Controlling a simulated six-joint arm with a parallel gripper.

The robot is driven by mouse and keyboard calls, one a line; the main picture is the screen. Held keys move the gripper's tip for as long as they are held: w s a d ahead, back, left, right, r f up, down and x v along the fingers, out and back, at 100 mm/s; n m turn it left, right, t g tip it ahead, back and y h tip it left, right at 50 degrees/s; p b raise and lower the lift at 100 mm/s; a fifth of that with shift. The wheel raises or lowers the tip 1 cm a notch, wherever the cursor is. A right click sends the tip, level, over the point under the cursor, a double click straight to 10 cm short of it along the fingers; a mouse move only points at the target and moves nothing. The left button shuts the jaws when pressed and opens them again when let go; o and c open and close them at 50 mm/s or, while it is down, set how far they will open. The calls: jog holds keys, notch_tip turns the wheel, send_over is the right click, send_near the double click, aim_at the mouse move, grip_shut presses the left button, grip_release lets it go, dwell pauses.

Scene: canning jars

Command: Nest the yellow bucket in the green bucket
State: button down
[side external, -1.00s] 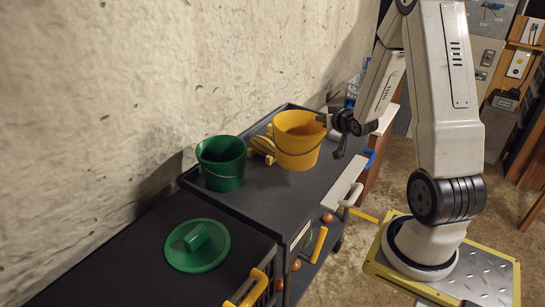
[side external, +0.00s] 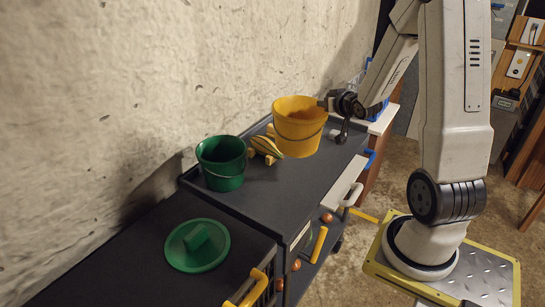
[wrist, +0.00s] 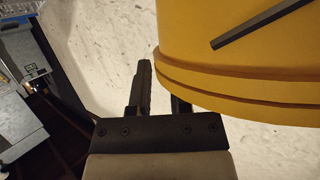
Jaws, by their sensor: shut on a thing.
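The yellow bucket (side external: 299,130) is upright in the side external view, at the far part of the dark cart top, and appears raised a little above it. My gripper (side external: 327,104) is shut on its rim at the right side. In the wrist view the yellow bucket (wrist: 245,55) fills the upper right, with my gripper (wrist: 163,95) at its edge; where the fingers meet the wall is partly hidden. The green bucket (side external: 222,165) stands upright on the cart top, to the left of and nearer than the yellow bucket. Its opening is clear.
A yellow-and-dark striped object (side external: 266,148) lies between the buckets. A round green lid (side external: 197,246) with a handle lies on the nearer dark surface. The cart top (side external: 262,200) is bare in front of the buckets. The rough wall (side external: 110,90) runs close along the left.

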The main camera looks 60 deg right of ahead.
notch_tip(320, 180, up, 9)
jog(key=w+a+f+n+t+y, duration=0.1)
jog(key=w+a+n+y, duration=0.3)
jog(key=w, duration=0.8)
jog(key=w+a+n+t+y, duration=0.1)
jog(key=w+a+n+y, duration=0.15)
jog(key=w+a, duration=0.75)
jog(key=w+d+f, duration=0.2)
jog(key=d+f, duration=0.1)
jog(key=f, duration=0.1)
jog(key=shift+w+d+f, duration=0.2)
jog(key=shift+w, duration=0.2)
jog(key=shift+f, duration=0.1)
jog(key=shift+f, duration=1.65)
jog(key=shift+f, duration=2.1)
